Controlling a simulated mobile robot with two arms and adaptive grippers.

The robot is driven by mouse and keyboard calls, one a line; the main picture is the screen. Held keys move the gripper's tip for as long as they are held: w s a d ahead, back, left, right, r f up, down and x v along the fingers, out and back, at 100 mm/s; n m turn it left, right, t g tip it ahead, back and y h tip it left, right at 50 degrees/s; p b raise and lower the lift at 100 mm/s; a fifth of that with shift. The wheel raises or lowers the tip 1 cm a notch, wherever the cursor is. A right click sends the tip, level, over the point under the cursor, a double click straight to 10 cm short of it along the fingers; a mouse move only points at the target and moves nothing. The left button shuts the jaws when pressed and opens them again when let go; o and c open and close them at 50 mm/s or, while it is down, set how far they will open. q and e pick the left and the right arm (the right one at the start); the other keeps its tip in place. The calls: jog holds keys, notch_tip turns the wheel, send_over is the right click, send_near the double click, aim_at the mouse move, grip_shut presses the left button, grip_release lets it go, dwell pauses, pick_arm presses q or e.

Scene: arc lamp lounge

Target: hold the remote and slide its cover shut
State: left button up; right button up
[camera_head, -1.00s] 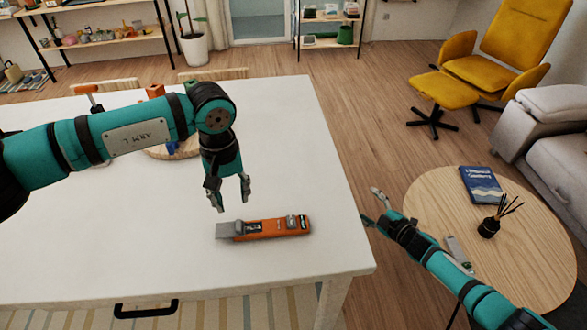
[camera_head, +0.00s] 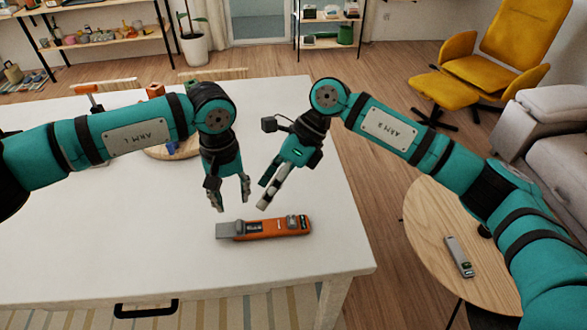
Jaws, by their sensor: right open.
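The remote (camera_head: 275,227) looks like a long orange body lying flat on the white table, near its right front part. A grey flat cover (camera_head: 226,231) sticks out at its left end, with a dark open recess beside it. My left gripper (camera_head: 231,195) is open and empty, pointing down just behind the remote's left half. My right gripper (camera_head: 264,194) is open and empty, its fingers angled down-left, just behind the remote and close beside the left gripper. Neither gripper seems to touch the remote.
The white table (camera_head: 110,235) is clear around the remote. A round board with small objects stands behind my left arm. A round wooden side table (camera_head: 433,240) at right holds a slim grey object (camera_head: 459,257). A yellow armchair (camera_head: 510,50) stands beyond.

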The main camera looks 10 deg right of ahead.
aim_at(294, 219)
jog(key=w+d+r+n+t+h, duration=0.25)
jog(key=d+n+h, duration=0.2)
jog(key=h, duration=0.25)
jog(key=shift+m+t, duration=0.35)
jog(key=shift+m, duration=0.1)
jog(key=f, duration=1.1)
jog(key=s+f, duration=0.1)
jog(key=f, duration=0.5)
jog(key=shift+d, duration=0.3)
jog(key=shift+c, duration=0.3)
jog(key=shift+w, duration=0.1)
jog(key=c, duration=1.3)
